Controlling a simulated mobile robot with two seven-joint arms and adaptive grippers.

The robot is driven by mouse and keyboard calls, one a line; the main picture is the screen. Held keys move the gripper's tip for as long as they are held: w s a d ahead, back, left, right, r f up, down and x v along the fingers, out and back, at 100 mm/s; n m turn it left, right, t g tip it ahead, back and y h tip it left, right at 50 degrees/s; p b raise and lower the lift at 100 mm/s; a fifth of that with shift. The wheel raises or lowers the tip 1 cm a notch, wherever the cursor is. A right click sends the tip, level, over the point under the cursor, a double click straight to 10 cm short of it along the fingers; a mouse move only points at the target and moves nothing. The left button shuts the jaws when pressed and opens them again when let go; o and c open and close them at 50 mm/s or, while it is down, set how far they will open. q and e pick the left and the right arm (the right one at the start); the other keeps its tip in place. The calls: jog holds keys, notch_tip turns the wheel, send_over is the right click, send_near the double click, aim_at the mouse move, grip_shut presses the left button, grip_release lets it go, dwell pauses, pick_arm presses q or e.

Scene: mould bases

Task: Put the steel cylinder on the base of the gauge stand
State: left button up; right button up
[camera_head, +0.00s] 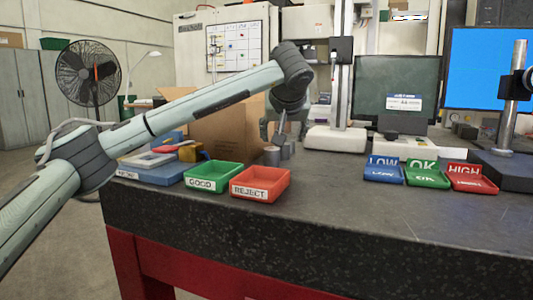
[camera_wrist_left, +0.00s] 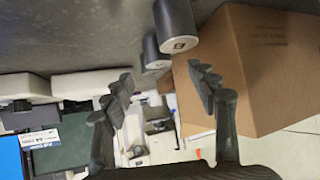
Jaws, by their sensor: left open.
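Grey steel cylinders (camera_head: 272,156) stand close together on the dark bench, right behind the red tray. In the left wrist view, a larger cylinder (camera_wrist_left: 176,25) with a pale marked end shows at the top, and another (camera_wrist_left: 153,52) beside it. My left gripper (camera_wrist_left: 165,88) is open and empty, with the cylinders beyond its fingertips. In the head view it is above and behind the cylinders, partly hidden by my arm. A stand with a steel post (camera_head: 515,100) and a dark base (camera_head: 504,170) is at the right edge. Another stand has a white base (camera_head: 335,139). My right gripper is out of view.
A green GOOD tray (camera_head: 214,176) and red REJECT tray (camera_head: 261,184) lie in front of the cylinders. A cardboard box (camera_head: 225,125) stands behind. Blue (camera_head: 384,170), green (camera_head: 427,174) and red (camera_head: 472,178) trays are at right. The bench's front middle is clear.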

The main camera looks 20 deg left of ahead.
aim_at(282, 151)
pick_arm(q)
jog(key=x, duration=0.7)
jog(key=shift+d+f+p, duration=0.15)
jog(key=shift+p, duration=0.2)
jog(key=shift+w+f, duration=0.15)
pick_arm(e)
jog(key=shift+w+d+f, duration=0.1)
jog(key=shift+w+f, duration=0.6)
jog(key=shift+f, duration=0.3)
pick_arm(q)
jog(key=shift+c, duration=0.3)
grip_shut()
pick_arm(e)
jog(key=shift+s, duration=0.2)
